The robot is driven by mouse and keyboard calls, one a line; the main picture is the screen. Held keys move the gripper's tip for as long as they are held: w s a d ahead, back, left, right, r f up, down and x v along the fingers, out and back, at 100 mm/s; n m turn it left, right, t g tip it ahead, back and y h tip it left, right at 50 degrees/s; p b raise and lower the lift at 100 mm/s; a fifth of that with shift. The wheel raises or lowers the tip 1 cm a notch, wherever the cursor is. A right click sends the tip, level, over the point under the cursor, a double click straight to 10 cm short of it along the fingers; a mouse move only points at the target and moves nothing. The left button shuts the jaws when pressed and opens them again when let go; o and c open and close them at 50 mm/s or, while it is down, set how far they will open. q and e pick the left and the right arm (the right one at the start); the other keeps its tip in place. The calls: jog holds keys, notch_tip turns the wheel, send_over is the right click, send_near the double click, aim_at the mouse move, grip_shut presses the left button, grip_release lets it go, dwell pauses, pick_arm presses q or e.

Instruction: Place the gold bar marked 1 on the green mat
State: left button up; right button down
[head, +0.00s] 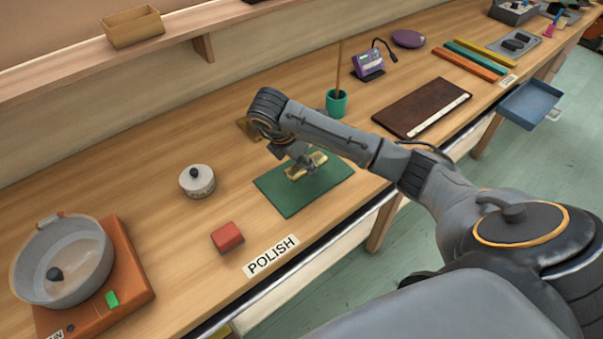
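A gold bar (318,160) is at the middle of the green mat (290,204). Its mark cannot be read at this size. My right arm reaches in from the right, and my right gripper (301,164) points down at the bar, with its fingers at the bar and partly covering it. Whether the fingers are closed on the bar, and whether the bar rests on the mat or is just above it, I cannot tell. My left gripper is not in view.
A red block (227,237) and a POLISH label (271,257) lie in front of the mat. A lidded white pot (197,181) stands left. A green cup (337,103) and dark board (421,107) are behind. A brown object (246,127) is partly hidden by my arm.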

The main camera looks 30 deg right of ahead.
aim_at(299, 165)
jog(key=shift+w+d+f, duration=0.1)
jog(key=shift+w+f, duration=0.25)
jog(key=shift+w, duration=0.1)
jog(key=shift+w+f, duration=0.1)
jog(key=shift+f, duration=0.25)
jog(key=shift+f+p, duration=0.8)
jog(key=shift+f, duration=0.45)
jog(key=shift+f, duration=0.1)
jog(key=shift+f, duration=0.15)
jog(key=c, duration=0.8)
grip_release()
jog(key=shift+c, duration=0.2)
